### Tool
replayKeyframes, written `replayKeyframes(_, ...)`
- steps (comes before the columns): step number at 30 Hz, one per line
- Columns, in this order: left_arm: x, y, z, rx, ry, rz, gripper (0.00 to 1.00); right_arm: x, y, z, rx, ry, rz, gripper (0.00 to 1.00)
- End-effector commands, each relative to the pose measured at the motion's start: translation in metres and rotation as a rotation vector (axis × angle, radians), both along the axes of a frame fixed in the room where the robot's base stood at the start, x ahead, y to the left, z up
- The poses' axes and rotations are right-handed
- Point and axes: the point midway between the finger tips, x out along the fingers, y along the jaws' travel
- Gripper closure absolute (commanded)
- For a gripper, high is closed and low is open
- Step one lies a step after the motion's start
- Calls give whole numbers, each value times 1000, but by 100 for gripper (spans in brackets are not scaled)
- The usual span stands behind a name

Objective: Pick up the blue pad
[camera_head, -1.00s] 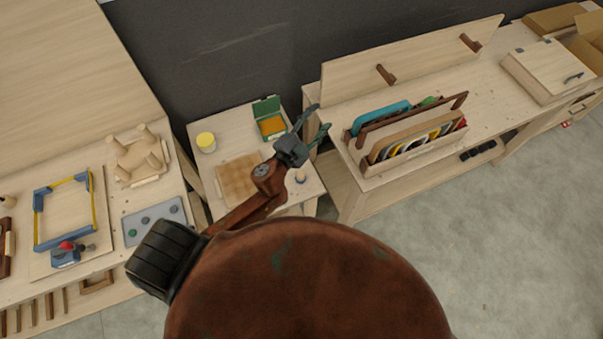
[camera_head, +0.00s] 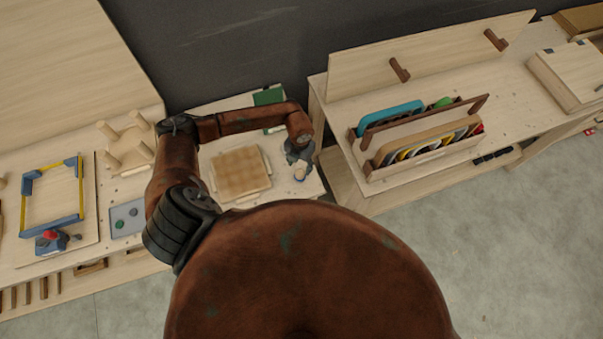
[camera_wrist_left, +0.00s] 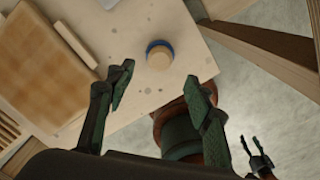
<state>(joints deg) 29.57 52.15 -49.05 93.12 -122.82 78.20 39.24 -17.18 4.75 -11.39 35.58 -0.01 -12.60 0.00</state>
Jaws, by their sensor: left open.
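A small round wooden knob on a blue round base, which I take as the blue pad (camera_wrist_left: 152,43), stands on the light wooden table. It also shows in the head view (camera_head: 299,175) near the table's right front corner. My left gripper (camera_head: 298,158) is above this table by the knob. In the left wrist view its fingers (camera_wrist_left: 158,82) are spread and empty, with the knob just beyond the tips, roughly centred between them. My right gripper (camera_wrist_left: 256,146) shows small at the lower right, over the floor, with its fingers apart.
A checkered wooden board (camera_head: 241,173) lies left of the knob. A green box (camera_head: 268,97) at the back is partly hidden by my arm. A rack (camera_head: 420,160) with coloured panels stands on the right bench (camera_head: 500,112). A blue-cornered frame (camera_head: 51,192) lies on the left bench.

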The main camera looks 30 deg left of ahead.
Motion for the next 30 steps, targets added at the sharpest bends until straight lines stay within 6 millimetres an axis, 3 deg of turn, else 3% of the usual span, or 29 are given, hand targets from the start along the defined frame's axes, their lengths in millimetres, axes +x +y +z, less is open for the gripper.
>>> replayKeyframes(15,3,0,-63,-7,3,0,52,-2,6,15,7,3,-1,52)
replayKeyframes(25,4,-1,-70,-6,0,-3,53,0,6,16,6,1,0,52)
replayKeyframes(30,4,-1,-69,-7,0,-4,65,0,4,16,4,1,0,52)
